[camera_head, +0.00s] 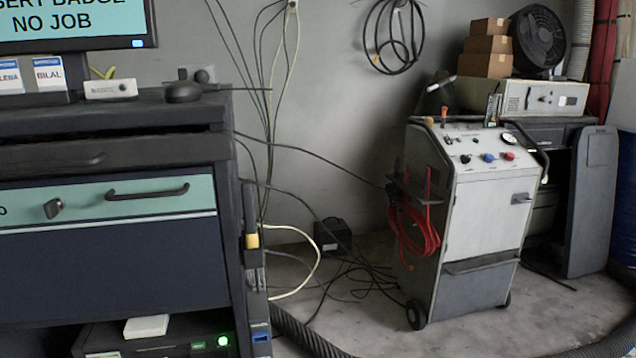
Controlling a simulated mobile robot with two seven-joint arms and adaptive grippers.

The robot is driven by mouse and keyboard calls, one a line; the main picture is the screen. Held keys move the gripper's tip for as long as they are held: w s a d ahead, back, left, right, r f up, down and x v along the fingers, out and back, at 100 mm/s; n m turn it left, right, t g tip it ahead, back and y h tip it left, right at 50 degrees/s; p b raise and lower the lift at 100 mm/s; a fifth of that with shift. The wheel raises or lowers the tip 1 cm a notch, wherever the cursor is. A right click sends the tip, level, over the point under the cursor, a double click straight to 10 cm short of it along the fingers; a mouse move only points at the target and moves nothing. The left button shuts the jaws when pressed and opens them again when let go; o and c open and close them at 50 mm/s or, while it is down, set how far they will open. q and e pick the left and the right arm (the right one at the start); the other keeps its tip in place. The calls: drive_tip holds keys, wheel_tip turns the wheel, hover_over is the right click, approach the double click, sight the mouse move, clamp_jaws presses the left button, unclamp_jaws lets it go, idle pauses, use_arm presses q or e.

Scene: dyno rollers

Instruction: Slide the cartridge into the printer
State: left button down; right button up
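Neither of my grippers is in view. I cannot make out a cartridge for certain. A dark box-shaped device (190,334) with a lit green light sits on the low shelf of the cabinet, cut off by the bottom edge. It may be the printer, but I cannot tell. A small white block (146,327) lies on top of this device.
A dark cabinet (100,265) with teal drawer fronts fills the left, with a monitor (75,22) on top. A wheeled grey machine (490,220) with red cables stands at right. A ribbed hose (305,338) and loose cables lie on the floor between them.

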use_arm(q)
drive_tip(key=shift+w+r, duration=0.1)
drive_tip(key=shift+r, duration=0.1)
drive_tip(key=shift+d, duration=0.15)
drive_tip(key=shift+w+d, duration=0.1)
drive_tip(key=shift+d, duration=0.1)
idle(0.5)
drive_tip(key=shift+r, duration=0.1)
